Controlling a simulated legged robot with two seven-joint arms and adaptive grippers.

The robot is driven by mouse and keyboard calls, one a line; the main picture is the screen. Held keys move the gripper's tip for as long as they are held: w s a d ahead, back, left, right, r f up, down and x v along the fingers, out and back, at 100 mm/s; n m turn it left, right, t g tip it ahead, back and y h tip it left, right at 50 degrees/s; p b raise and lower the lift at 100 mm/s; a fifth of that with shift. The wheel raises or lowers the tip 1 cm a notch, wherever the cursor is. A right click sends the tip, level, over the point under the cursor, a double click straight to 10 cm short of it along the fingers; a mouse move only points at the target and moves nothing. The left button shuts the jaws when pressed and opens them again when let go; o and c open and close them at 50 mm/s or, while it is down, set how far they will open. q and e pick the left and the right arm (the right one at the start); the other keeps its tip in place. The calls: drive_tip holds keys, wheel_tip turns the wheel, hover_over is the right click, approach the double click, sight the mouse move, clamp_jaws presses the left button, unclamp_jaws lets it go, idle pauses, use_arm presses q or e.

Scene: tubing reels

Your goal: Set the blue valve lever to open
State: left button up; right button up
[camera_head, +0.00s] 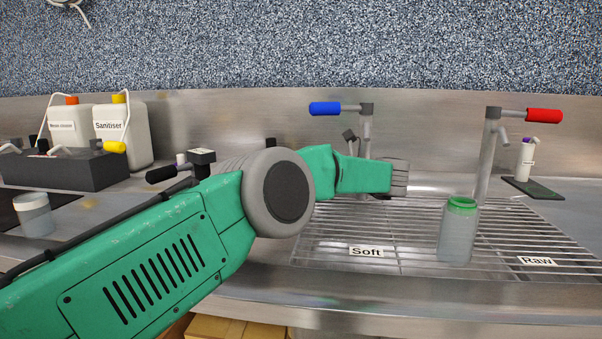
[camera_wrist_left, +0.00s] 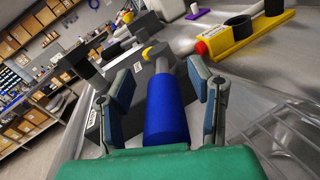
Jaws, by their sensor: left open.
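The blue valve lever (camera_head: 325,108) points left from the top of a grey tap post (camera_head: 366,130) in the head view. My left arm reaches in below the lever. My left gripper's fingers are hidden or unclear there. In the left wrist view, my left gripper (camera_wrist_left: 150,78) is open, with a finger on each side of a blue cylinder (camera_wrist_left: 167,112) that looks like the lever's handle. I see a gap beside each finger; whether either touches it I cannot tell. My right gripper is in neither view.
A red lever (camera_head: 544,115) tops a second tap post at right. A green-rimmed jar (camera_head: 458,232) stands on the drain grid (camera_head: 330,229) between the Soft and Raw labels. White jugs (camera_head: 119,135) and a dark tray (camera_head: 65,172) stand at left.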

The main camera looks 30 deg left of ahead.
use_arm(q)
wheel_tip(320, 180, up, 8)
drive_tip(key=shift+f, duration=0.15)
drive_tip(key=shift+w+d+r, duration=0.1)
drive_tip(key=shift+w+r, duration=0.1)
drive_tip(key=shift+r, duration=0.25)
